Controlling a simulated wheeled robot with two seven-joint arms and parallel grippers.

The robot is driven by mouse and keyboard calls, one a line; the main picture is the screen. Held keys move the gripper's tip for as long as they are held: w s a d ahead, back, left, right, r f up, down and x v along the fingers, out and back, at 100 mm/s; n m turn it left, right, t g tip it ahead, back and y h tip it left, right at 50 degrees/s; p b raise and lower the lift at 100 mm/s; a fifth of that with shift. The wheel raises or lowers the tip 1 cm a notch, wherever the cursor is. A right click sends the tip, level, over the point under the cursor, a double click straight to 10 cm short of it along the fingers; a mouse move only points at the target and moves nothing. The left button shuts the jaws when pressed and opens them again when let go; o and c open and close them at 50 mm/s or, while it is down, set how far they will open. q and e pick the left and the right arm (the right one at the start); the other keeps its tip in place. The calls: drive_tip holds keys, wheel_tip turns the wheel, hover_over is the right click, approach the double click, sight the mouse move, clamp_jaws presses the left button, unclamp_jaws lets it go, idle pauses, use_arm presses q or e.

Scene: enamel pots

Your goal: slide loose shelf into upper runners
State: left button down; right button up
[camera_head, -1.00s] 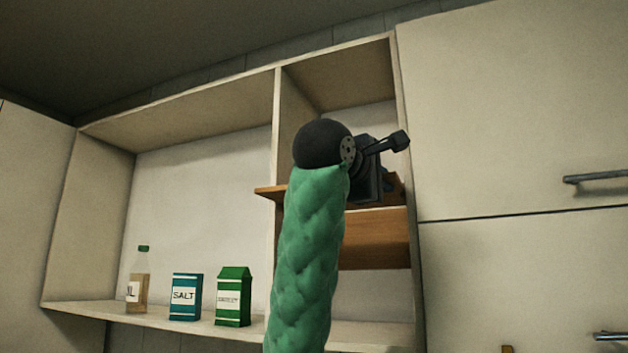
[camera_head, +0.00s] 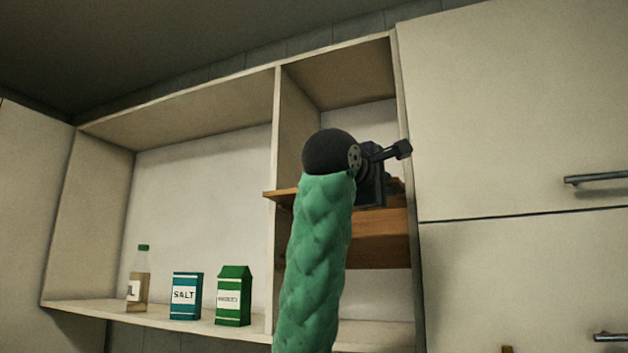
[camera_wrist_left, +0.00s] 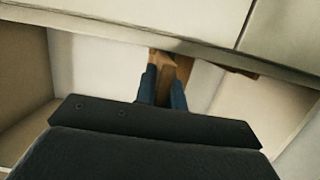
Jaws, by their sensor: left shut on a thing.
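The loose shelf is a brown wooden board (camera_head: 384,222) in the narrow right-hand compartment, seen from below in the head view. Its left end (camera_head: 279,195) shows in front of the divider's front edge, and my arm covers its middle. My left gripper (camera_head: 372,187) is at the board's front; its fingertips are hidden there. In the left wrist view, the blue fingers of my left gripper (camera_wrist_left: 164,82) are shut on a wooden piece (camera_wrist_left: 167,70). The runners cannot be made out. My right gripper is not in view.
The divider (camera_head: 287,250) and the right side wall (camera_head: 405,130) bound the compartment. An oil bottle (camera_head: 138,285), a salt box (camera_head: 186,297) and a green carton (camera_head: 233,297) stand in the left compartment. Closed doors with handles (camera_head: 598,179) are at the right.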

sight(396, 197)
use_arm(q)
drive_tip(key=shift+w, duration=0.2)
idle(0.3)
drive_tip(key=shift+w+a+p+x, duration=0.1)
drive_tip(key=shift+a+p+x, duration=0.1)
drive_tip(key=shift+x, duration=0.45)
drive_tip(key=shift+w+a+p+x, duration=0.1)
drive_tip(key=shift+p+x, duration=0.1)
drive_tip(key=shift+x, duration=0.5)
drive_tip(key=shift+w+a+p+x, duration=0.1)
drive_tip(key=shift+p+x, duration=0.1)
drive_tip(key=shift+x, duration=0.45)
drive_tip(key=shift+w+r, duration=0.1)
drive_tip(key=shift+w, duration=0.05)
drive_tip(key=shift+w+a+p+x, duration=0.2)
drive_tip(key=shift+p+x, duration=0.2)
drive_tip(key=shift+x, duration=0.6)
drive_tip(key=shift+w+a+p+x, duration=0.1)
drive_tip(key=shift+a+p+x, duration=0.2)
drive_tip(key=shift+x, duration=0.75)
drive_tip(key=shift+w+d, duration=0.1)
drive_tip(key=shift+d, duration=0.05)
drive_tip(key=shift+w+d+p, duration=0.25)
drive_tip(key=shift+w+p, duration=0.2)
drive_tip(key=shift+w, duration=0.45)
drive_tip(key=c, duration=1.4)
unclamp_jaws()
